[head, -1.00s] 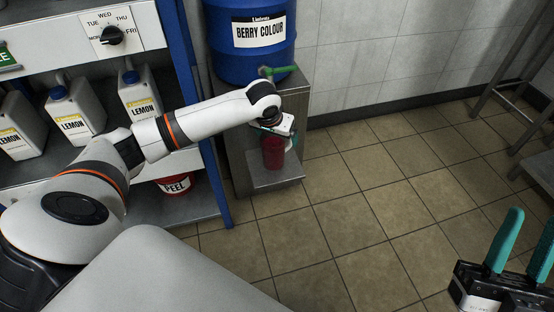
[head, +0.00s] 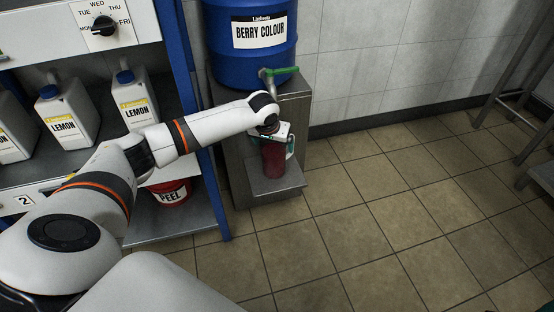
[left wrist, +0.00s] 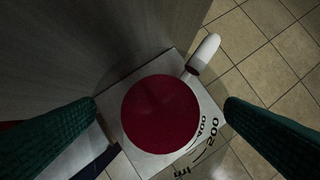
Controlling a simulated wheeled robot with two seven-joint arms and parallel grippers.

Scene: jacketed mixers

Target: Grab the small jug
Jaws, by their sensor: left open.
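The small jug (head: 273,165) holds red liquid and stands upright on the low steel ledge (head: 262,195) below the tap. In the left wrist view I look down on the jug (left wrist: 160,115), with its red round surface, dark volume marks on its side and a pale handle (left wrist: 204,54) pointing to the upper right. My left gripper (head: 276,142) is at the jug's upper part. Its teal fingers are open, one on either side of the jug, with gaps visible in the wrist view.
A blue berry colour barrel (head: 250,45) with a green-handled tap (head: 278,72) stands on a steel stand (head: 292,110) above the jug. At left, a blue-framed shelf holds lemon containers (head: 133,100) and a red peel bucket (head: 172,191). The tiled floor (head: 370,220) at right is clear.

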